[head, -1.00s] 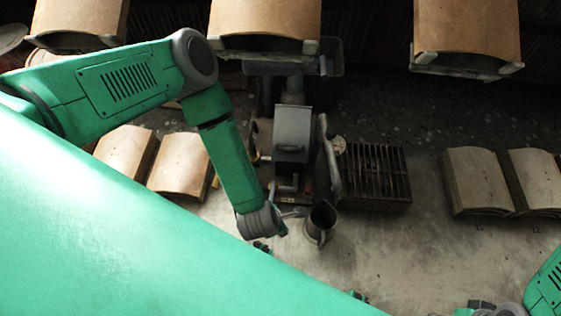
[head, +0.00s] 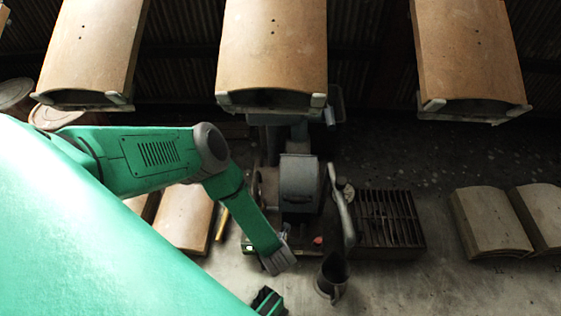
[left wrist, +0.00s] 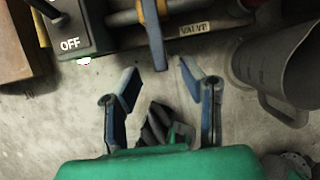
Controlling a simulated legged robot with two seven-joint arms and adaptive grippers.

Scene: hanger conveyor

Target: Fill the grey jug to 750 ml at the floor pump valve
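The grey jug (head: 331,278) stands upright on the floor in front of the pump (head: 299,182). In the left wrist view the jug (left wrist: 285,62) is at the right, its handle toward the bottom; its fill level cannot be read. The blue valve lever (left wrist: 153,36) stands across a grey pipe, between the OFF mark and the VALVE label (left wrist: 208,27). My left gripper (left wrist: 160,75) is open and empty, its fingertips just short of the lever and to either side of it. In the head view the left gripper (head: 285,234) is small beside the pump base.
A slatted dark grate (head: 388,219) lies right of the pump. Curved tan panels hang above (head: 272,45), and more stand on the floor at left (head: 185,216) and right (head: 490,221). The floor right of the jug is clear.

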